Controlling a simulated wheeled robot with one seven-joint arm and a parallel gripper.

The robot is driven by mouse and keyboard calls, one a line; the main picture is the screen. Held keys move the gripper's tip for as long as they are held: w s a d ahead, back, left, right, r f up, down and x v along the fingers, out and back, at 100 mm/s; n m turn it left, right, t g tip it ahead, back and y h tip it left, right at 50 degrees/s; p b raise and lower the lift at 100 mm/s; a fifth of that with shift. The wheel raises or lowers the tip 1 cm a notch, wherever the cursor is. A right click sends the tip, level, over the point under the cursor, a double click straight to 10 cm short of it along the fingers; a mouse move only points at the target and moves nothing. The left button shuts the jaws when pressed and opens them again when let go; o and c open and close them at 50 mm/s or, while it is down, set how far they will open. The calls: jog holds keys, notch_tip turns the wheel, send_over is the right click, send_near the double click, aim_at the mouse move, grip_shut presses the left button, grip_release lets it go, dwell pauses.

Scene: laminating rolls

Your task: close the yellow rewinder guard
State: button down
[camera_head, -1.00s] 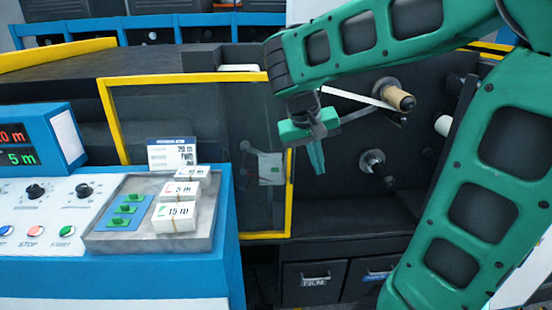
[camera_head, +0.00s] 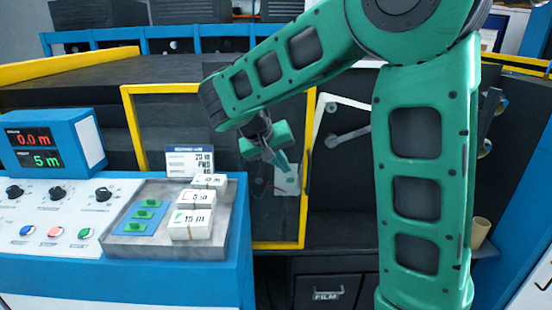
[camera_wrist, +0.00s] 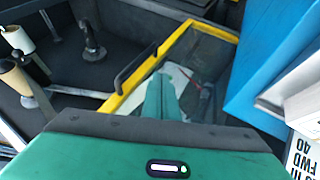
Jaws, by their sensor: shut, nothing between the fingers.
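The yellow rewinder guard (camera_head: 215,88) is a yellow frame around a clear dark panel. In the head view it covers the left part of the machine opening; the area right of it is uncovered. A dark handle (camera_wrist: 135,66) stands beside its yellow edge in the wrist view and shows at the guard's right edge (camera_head: 307,168) in the head view. My green gripper (camera_head: 284,164) is shut and empty, in front of the panel near its right edge. In the wrist view the fingers (camera_wrist: 160,98) overlap the panel; I cannot tell whether they touch it.
The blue control console (camera_head: 210,262) stands left, with a tray (camera_head: 125,243) holding several labelled blocks. In the wrist view a white roll (camera_wrist: 17,38), a brown core (camera_wrist: 16,76) and a metal spindle (camera_wrist: 92,45) are in the uncovered bay. A drawer (camera_head: 327,294) is below.

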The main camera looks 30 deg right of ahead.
aim_at(300, 167)
jog(key=shift+s+d+f, duration=0.1)
jog(key=shift+d+f, duration=0.2)
jog(key=shift+d, duration=0.55)
jog(key=shift+s+d+f, duration=0.1)
jog(key=shift+d+f, duration=0.2)
jog(key=shift+d, duration=0.6)
jog(key=shift+d+f, duration=0.3)
jog(key=shift+d, duration=0.55)
